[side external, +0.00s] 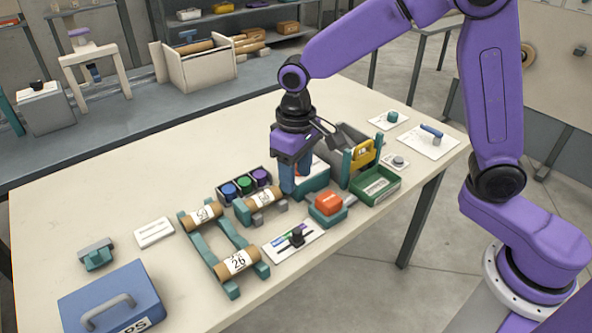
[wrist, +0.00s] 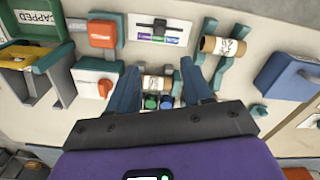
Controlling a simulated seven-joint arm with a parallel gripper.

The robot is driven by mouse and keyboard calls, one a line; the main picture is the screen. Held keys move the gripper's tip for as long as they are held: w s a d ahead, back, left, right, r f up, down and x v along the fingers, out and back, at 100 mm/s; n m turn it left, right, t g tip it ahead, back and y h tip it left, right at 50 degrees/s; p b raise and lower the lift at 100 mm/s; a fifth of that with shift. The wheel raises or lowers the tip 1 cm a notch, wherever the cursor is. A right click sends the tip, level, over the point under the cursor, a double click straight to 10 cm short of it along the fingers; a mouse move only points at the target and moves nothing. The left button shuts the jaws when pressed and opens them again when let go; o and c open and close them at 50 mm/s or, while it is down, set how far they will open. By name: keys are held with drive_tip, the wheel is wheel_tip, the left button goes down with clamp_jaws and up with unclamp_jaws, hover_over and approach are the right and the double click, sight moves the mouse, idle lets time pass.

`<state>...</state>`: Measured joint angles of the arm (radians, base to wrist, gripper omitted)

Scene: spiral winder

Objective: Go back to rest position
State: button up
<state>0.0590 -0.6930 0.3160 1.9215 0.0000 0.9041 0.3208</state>
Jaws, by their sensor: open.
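My gripper (side external: 288,188) points down over the middle of the table, with its fingers apart and nothing held. In the wrist view, my gripper (wrist: 160,80) has one blue finger on each side. A cardboard tube with a white label (side external: 262,197) lies on a teal stand just beside the fingers. It also shows between the fingertips in the wrist view (wrist: 156,82), but I cannot tell whether they are level with it. A longer rack holds another labelled tube (side external: 237,262) at its front end and one more (side external: 203,215) at its back.
Close around my gripper stand a button box (side external: 243,185), a red block on a teal base (side external: 328,203), a slider panel (side external: 294,241) and a green tray (side external: 376,185). A blue case with a handle (side external: 117,300) stands front left. The table's left part is mostly clear.

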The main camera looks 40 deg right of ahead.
drive_tip(key=s+d+r+n, duration=0.1)
drive_tip(key=s+d+n, duration=0.3)
drive_tip(key=s+d, duration=0.3)
drive_tip(key=s+d+r+n, duration=0.1)
drive_tip(key=s+d+n, duration=0.4)
drive_tip(key=s, duration=1.2)
drive_tip(key=shift+s+d+r, duration=0.35)
drive_tip(key=shift+d, duration=0.75)
idle(1.0)
